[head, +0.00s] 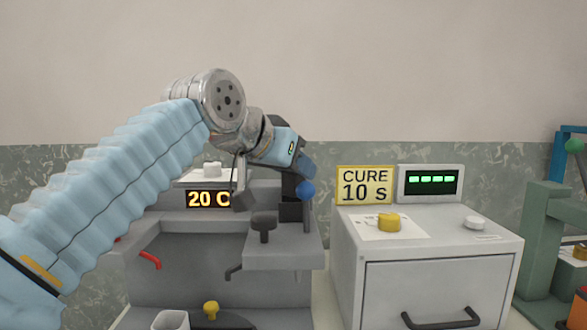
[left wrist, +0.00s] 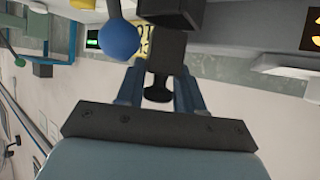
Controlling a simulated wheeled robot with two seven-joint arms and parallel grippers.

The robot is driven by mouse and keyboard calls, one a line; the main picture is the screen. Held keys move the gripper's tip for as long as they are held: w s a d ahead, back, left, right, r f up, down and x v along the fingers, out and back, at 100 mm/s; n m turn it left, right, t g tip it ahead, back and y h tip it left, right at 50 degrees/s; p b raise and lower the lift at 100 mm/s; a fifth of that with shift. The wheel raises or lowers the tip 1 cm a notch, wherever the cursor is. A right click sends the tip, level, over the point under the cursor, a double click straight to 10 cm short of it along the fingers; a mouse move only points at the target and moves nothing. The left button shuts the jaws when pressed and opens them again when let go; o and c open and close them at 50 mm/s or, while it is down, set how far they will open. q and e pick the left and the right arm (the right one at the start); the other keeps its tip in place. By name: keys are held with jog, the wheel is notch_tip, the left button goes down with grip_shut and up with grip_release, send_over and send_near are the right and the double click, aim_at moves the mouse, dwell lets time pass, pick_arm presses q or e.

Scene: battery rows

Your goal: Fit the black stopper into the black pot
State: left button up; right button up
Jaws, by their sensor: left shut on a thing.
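My left gripper (head: 297,168) reaches in from the left over the grey machine. In the left wrist view the gripper (left wrist: 160,92) is shut on the black stopper (left wrist: 158,94), whose round knob shows between the fingers. The stopper (head: 291,187) also shows as a dark piece under the gripper in the head view. A dark block that looks like the black pot (head: 290,212) is directly below it, and it shows past the stopper in the left wrist view (left wrist: 178,12). Whether stopper and pot touch I cannot tell. My right gripper is out of view.
A blue ball (head: 306,189) on a thin stem stands close beside the gripper's tip. A dark mushroom-shaped knob (head: 264,224) rises from the grey ledge (head: 285,255) in front.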

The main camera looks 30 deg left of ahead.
pick_arm(q)
jog(key=shift+f, duration=0.25)
jog(key=o, duration=1)
jog(key=shift+f, duration=0.1)
jog(key=shift+r, duration=0.2)
jog(key=v, duration=1.2)
jog(key=shift+f, duration=0.1)
